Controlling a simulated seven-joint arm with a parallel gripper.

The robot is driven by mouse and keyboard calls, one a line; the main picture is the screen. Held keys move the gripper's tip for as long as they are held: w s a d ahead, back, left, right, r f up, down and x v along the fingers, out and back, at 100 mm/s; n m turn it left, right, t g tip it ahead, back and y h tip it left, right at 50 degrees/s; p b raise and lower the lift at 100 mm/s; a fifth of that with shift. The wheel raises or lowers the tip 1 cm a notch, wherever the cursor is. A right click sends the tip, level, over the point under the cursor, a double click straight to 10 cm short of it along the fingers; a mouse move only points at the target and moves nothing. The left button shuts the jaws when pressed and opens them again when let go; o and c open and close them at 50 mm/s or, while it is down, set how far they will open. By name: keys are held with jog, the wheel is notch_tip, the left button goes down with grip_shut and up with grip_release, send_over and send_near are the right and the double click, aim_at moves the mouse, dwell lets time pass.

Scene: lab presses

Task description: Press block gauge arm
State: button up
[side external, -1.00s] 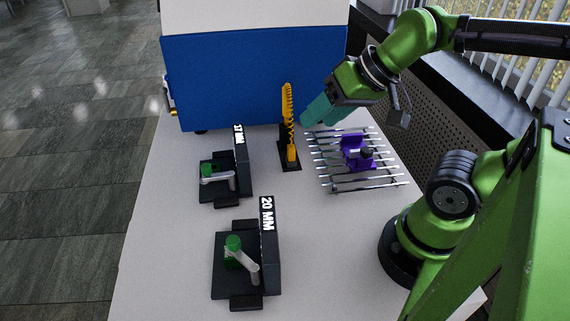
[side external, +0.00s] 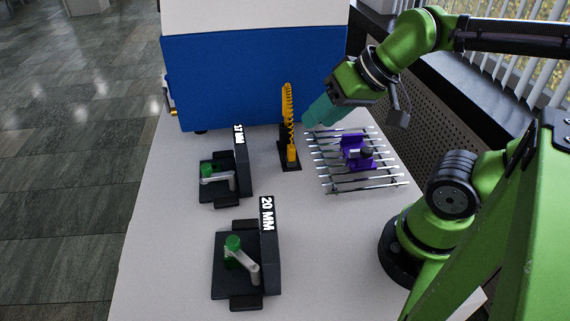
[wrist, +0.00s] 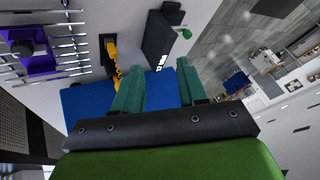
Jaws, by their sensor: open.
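Two black block gauges with grey lever arms and green knobs stand on the white table. The farther gauge (side external: 224,180), whose label seems to read 17 MM, is left of centre; its lever arm (side external: 218,178) lies low. The nearer gauge (side external: 232,278), labelled 20 MM, has its arm (side external: 244,259) slanting down from its knob. In the wrist view a black gauge (wrist: 158,40) with a green knob (wrist: 187,34) shows beyond the fingertips. My gripper (side external: 316,116) has teal fingers, open and empty, above the table's far part, apart from both gauges. Its fingers also show in the wrist view (wrist: 158,66).
A yellow toothed piece on a black base (side external: 288,130) stands just left of my gripper. A rack of metal rods (side external: 335,182) with a purple part (side external: 355,150) lies below and right of it. A blue-fronted box (side external: 250,80) closes the back. The table front is clear.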

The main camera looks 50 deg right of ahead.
jog(key=shift+a+f, duration=0.1)
jog(key=shift+f, duration=0.25)
jog(key=shift+c, duration=1.2)
jog(key=shift+w+a+f+n+g, duration=0.4)
jog(key=shift+w+a+f+g, duration=0.3)
jog(key=shift+w+a+g, duration=0.1)
grip_shut()
jog(key=w+a+f+n+g+y, duration=0.1)
jog(key=a+n, duration=0.4)
jog(key=n, duration=0.5)
jog(key=w+a+f+n+g+y, duration=0.1)
jog(key=w+a+f+n+g, duration=0.1)
jog(key=a+n, duration=0.4)
jog(key=shift+w+a+f+n+g, duration=0.2)
jog(key=shift+w+f+n+g, duration=0.25)
jog(key=shift+n+g, duration=1.65)
jog(key=shift+n+t, duration=0.7)
